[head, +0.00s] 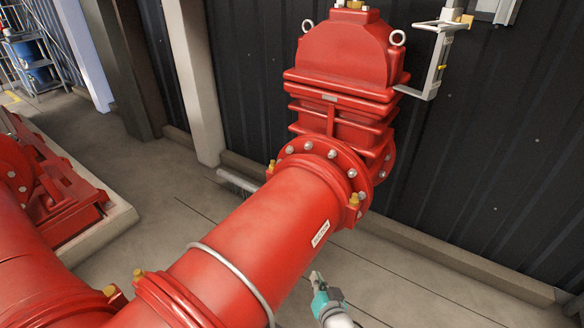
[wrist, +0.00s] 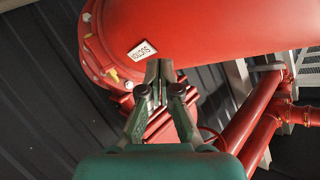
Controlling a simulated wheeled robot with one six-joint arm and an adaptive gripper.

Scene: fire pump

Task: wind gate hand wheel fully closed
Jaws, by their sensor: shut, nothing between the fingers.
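The red gate valve (head: 345,55) stands at the back in the head view, bolted by its flange to a large red pipe (head: 262,225). The top of the valve is cut off by the picture's upper edge, and no hand wheel is clearly visible there. My gripper (head: 317,278) is low beside the pipe's right side, apart from and well below the valve's top. In the wrist view my gripper (wrist: 166,72) is shut and empty, with the pipe (wrist: 215,35) and its white label (wrist: 142,50) just beyond the fingertips. A thin red curve near the right finger is too small to identify.
A grey bracket (head: 432,65) sticks out beside the valve at right. A dark ribbed wall (head: 500,150) runs behind. Concrete floor (head: 400,270) is clear to the right of the pipe. Red machinery (head: 60,195) on a plinth stands at left.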

